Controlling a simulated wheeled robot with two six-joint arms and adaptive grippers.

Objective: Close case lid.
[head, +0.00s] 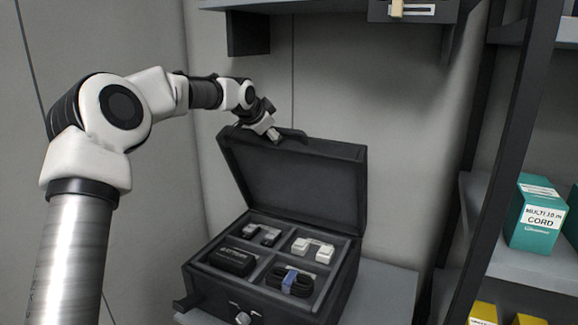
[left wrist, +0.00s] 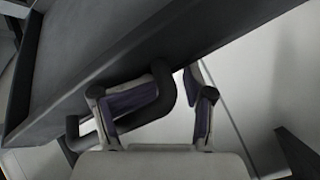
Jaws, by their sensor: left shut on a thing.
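The black case (head: 336,291) stands on a grey shelf with its lid (head: 301,178) raised and leaning back, open. Its tray has compartments holding a black pouch, small dark and white parts, and a coiled black cable with a blue band. My left gripper (head: 274,134) is at the top edge of the lid, shut on the lid's dark bar-like handle (head: 292,134). In the left wrist view the handle (left wrist: 165,88) runs between the fingers (left wrist: 155,105), and the lid (left wrist: 110,45) fills the upper left. My right gripper is not in view.
A wall shelf (head: 335,18) hangs above the lid. A dark rack (head: 508,150) on the right holds a teal cord box (head: 536,214) and yellow boxes (head: 483,313). A latch (head: 243,317) sits on the case front. The grey shelf (head: 385,295) is bare right of the case.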

